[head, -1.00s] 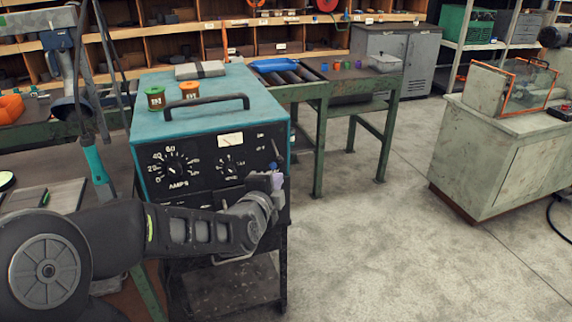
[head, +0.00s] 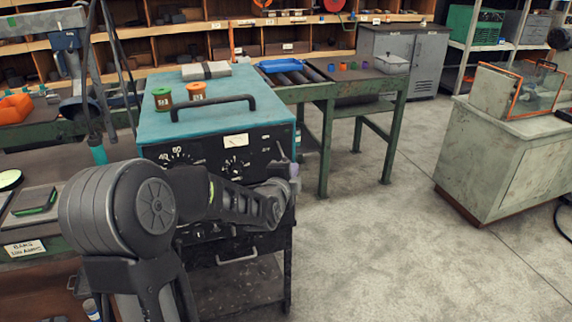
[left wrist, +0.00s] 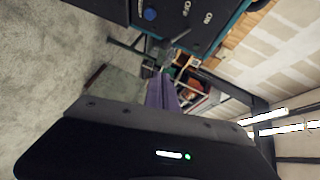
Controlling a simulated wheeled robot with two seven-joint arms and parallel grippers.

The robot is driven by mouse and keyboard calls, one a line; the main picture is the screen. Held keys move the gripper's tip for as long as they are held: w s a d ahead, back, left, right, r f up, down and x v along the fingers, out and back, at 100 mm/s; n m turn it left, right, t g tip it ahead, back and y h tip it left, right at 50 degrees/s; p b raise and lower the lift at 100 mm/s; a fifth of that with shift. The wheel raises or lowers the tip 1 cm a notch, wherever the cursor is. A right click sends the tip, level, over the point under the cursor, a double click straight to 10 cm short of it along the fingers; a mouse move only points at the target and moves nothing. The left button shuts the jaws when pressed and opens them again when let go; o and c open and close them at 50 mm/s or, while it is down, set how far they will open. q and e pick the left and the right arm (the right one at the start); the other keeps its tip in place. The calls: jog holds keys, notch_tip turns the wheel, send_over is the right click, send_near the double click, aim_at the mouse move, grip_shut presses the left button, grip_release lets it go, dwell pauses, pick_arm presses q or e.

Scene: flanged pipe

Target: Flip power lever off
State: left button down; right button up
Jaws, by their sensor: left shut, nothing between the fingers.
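The power unit (head: 215,120) is a teal-topped box with a black front panel, left of centre in the head view. My left arm crosses in front of its panel. My left gripper (head: 293,172) is at the panel's right edge, small and partly hidden in the head view. In the left wrist view its purple fingers (left wrist: 162,92) are together and empty. The power lever (left wrist: 178,38) appears as a grey stick near the ON and OFF labels, just beyond the fingertips. Whether they touch is unclear. My right gripper is out of view.
A blue knob (left wrist: 150,13) is on the panel near the lever. Two spools (head: 162,98) and a grey block (head: 205,70) lie on the unit's top, behind its black handle (head: 213,104). A green bench (head: 355,90) stands behind.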

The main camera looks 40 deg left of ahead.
aim_at(281, 151)
pick_arm(q)
jog(key=w+a, duration=0.1)
jog(key=a+f, duration=0.1)
jog(key=w+a+p, duration=0.1)
jog(key=a, duration=0.1)
jog(key=shift+w+f, duration=0.2)
jog(key=shift+w, duration=0.1)
jog(key=f+t+b, duration=0.1)
jog(key=b, duration=0.4)
jog(key=shift+a+m+y, duration=0.3)
jog(key=shift+a, duration=0.1)
